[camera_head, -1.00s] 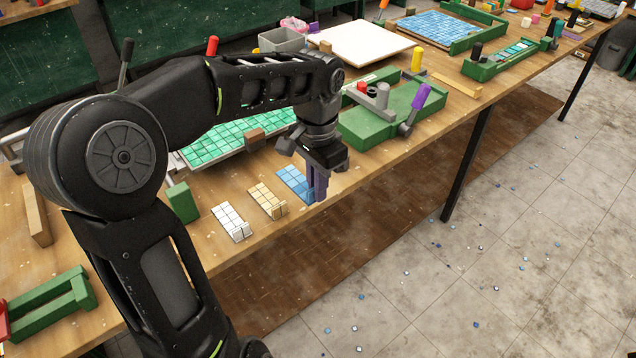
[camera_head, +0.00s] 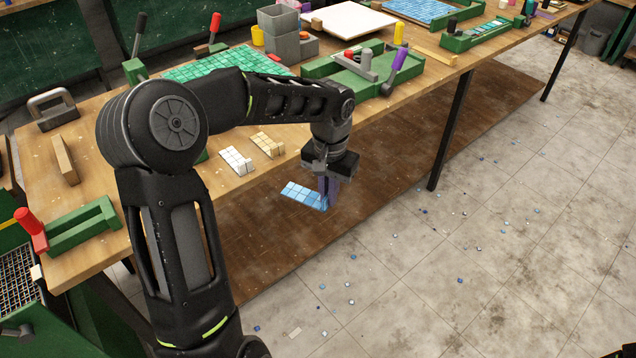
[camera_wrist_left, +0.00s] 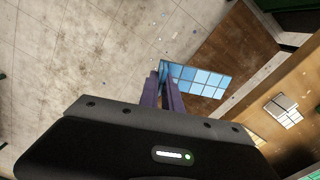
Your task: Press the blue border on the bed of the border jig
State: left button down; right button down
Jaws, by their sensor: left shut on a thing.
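The blue border (camera_head: 300,193) is a short strip of blue tiles. My left gripper (camera_head: 327,193) is shut on its right end, with purple fingers. The strip hangs in the air in front of the table's front edge, clear of the tabletop. In the left wrist view the blue border (camera_wrist_left: 203,80) sticks out to the right from the fingers (camera_wrist_left: 162,88). A green jig (camera_head: 347,73) with a grey clamp, a red knob and a purple-handled lever (camera_head: 396,66) stands on the table behind the gripper; I cannot tell for sure that it is the border jig. My right gripper is not in view.
A white border (camera_head: 236,160) and a cream border (camera_head: 267,144) lie near the table's front edge. A green tile sheet (camera_head: 225,64) lies behind my arm. A green frame (camera_head: 82,228) with a red handle is at left. A wooden bar (camera_head: 431,55) lies right of the jig.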

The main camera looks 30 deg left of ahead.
pick_arm(q)
jog(key=d+f+m, duration=0.1)
jog(key=d+f, duration=1.1)
jog(key=f, duration=0.3)
jog(key=shift+d+r, duration=0.1)
